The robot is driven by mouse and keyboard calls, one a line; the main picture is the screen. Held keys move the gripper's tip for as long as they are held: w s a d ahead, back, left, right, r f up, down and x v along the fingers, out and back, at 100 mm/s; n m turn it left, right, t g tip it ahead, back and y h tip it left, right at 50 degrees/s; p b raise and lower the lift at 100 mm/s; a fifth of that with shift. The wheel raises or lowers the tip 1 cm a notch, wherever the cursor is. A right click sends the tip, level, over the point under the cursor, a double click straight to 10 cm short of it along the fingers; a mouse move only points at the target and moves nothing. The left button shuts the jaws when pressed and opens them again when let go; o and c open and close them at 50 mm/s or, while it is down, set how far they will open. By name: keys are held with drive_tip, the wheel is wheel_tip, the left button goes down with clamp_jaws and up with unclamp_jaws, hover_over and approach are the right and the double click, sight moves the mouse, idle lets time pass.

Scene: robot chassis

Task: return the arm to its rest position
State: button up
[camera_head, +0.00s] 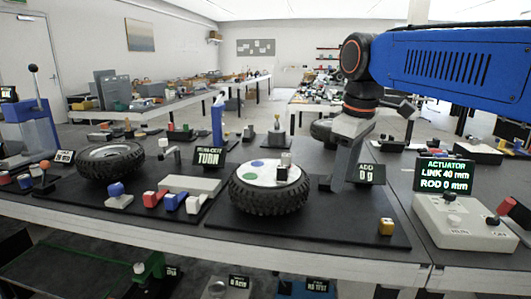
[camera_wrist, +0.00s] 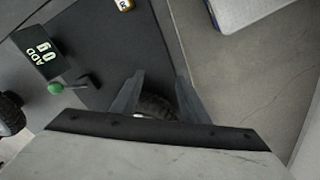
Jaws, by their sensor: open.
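My blue arm comes in from the upper right of the head view, bent down at a black and orange wrist joint. A dark round tyre-like shape is partly hidden behind the fingers there. Whether the fingertips touch the mat cannot be told.
The front tyre (camera_head: 262,198) carries a white disc and small weights. A yellow block (camera_head: 386,227) lies on the mat. The actuator box (camera_head: 464,222) stands to the right. A green knob (camera_wrist: 55,88) is near the display in the wrist view. Bare grey table (camera_wrist: 235,75) lies right of the mat.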

drive_tip(key=s+d+f+m+t, duration=0.1)
drive_tip(key=s+d+f+m, duration=0.4)
drive_tip(key=s+f, duration=0.4)
drive_tip(key=s+d+f+m+t, duration=0.2)
drive_tip(key=s+d+f+m, duration=0.2)
drive_tip(key=s+f, duration=0.5)
wheel_tip(320, 180, down, 4)
drive_tip(key=shift+d+f+m, duration=0.2)
drive_tip(key=shift+d+m, duration=0.2)
drive_tip(key=shift+d, duration=0.6)
